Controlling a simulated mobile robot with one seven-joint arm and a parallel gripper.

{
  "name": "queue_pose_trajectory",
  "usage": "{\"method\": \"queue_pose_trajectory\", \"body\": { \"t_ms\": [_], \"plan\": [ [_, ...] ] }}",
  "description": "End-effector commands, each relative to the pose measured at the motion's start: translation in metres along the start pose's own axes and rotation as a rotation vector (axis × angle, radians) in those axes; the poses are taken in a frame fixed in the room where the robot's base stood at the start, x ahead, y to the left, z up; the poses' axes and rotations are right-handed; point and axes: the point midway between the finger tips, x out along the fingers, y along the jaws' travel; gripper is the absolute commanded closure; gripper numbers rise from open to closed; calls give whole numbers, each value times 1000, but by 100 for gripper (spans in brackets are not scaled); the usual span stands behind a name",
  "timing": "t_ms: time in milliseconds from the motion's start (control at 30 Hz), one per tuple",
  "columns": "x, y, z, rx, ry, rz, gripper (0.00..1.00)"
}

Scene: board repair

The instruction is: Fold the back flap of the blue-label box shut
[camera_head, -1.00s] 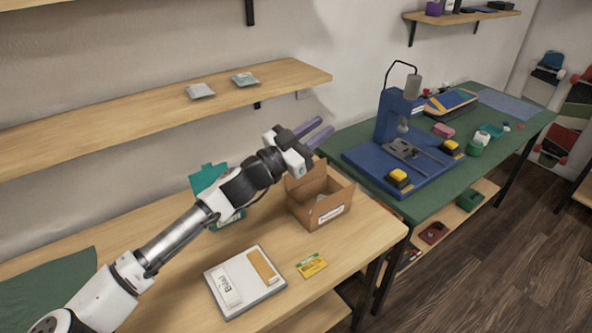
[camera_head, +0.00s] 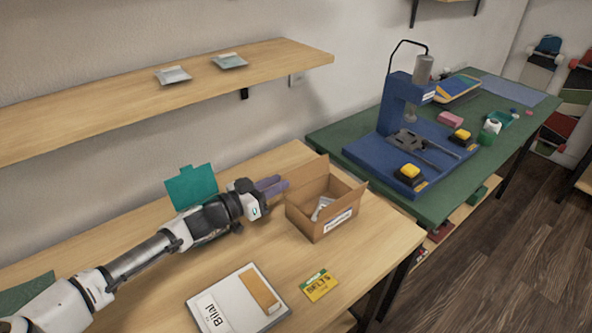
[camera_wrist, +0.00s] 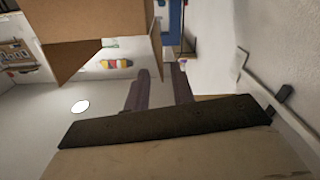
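An open brown cardboard box (camera_head: 313,229) stands on the wooden bench. Its front label (camera_head: 337,221) looks white with dark writing; I cannot make out blue. A flap (camera_head: 313,172) stands up at its back and another (camera_head: 353,201) sticks up at its right. A pale item (camera_head: 322,208) lies inside. My gripper (camera_head: 275,185), with purple fingers, is just left of the box near its back left corner, apparently apart from it. In the wrist view the fingers (camera_wrist: 161,75) are apart with nothing between them, and the box's cardboard (camera_wrist: 85,25) fills the upper left.
A teal thing with a raised panel (camera_head: 192,187) stands behind my arm. A shelf (camera_head: 120,103) runs above the bench. A blue press (camera_head: 395,110) stands on the green table at right.

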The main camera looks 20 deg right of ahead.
Motion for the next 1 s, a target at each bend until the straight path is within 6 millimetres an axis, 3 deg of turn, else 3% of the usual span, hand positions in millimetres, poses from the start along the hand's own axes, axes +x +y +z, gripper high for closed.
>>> {"method": "queue_pose_trajectory", "body": {
  "t_ms": [100,300,500,767,933,1000],
  "plan": [
    [27,1,-2,-2,1,3,75],
    [56,0,-1,-1,0,0,75],
    [67,0,0,-1,1,-1,75],
    [68,0,0,0,0,-2,75],
    [68,0,0,0,0,-1,98],
    [68,0,0,0,0,-1,100]
  ]
}}
